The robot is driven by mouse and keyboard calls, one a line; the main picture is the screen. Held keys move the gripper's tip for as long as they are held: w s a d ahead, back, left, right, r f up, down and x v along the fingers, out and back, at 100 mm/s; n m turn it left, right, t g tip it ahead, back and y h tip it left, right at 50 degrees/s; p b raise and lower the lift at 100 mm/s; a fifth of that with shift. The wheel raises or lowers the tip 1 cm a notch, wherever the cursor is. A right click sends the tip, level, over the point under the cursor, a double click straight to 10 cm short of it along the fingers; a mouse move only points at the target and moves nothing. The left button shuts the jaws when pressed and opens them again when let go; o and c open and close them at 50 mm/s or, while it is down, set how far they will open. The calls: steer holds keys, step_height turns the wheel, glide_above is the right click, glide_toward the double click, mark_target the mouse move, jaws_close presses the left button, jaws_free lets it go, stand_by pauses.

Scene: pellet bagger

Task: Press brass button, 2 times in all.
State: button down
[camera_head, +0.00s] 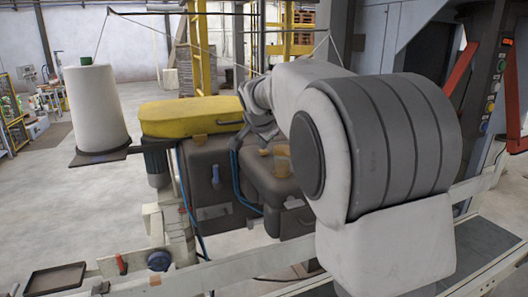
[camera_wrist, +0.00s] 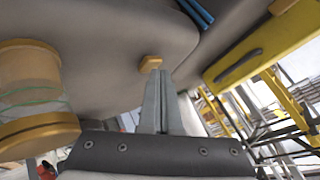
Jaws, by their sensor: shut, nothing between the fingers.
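The brass button (camera_wrist: 150,63) is a small block on the grey housing, straight ahead of my fingertips in the wrist view. It also shows as a small brass spot (camera_head: 264,152) in the head view. My gripper (camera_wrist: 161,72) is shut and empty, its two grey fingers together. The fingertips are at the lower edge of the button in the wrist view; I cannot tell whether they touch it. In the head view my gripper (camera_head: 266,132) is at the housing just above the button, partly hidden by my arm.
A clear cylinder with brass-coloured ends (camera_wrist: 30,90) stands close at the left in the wrist view. A yellow cover (camera_head: 190,115) lies left of my gripper in the head view. Blue hoses (camera_head: 236,172) run down the dark housing (camera_head: 208,175). A white spool (camera_head: 97,108) stands at far left.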

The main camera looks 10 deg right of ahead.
mark_target(264, 152)
steer(key=shift+f, duration=0.2)
stand_by(0.3)
steer(key=shift+r+p, duration=0.45)
steer(key=shift+r, duration=0.5)
step_height(264, 152, up, 6)
steer(key=p, duration=0.4)
steer(key=shift+d+r, duration=0.1)
steer(key=shift+d, duration=0.1)
stand_by(2.2)
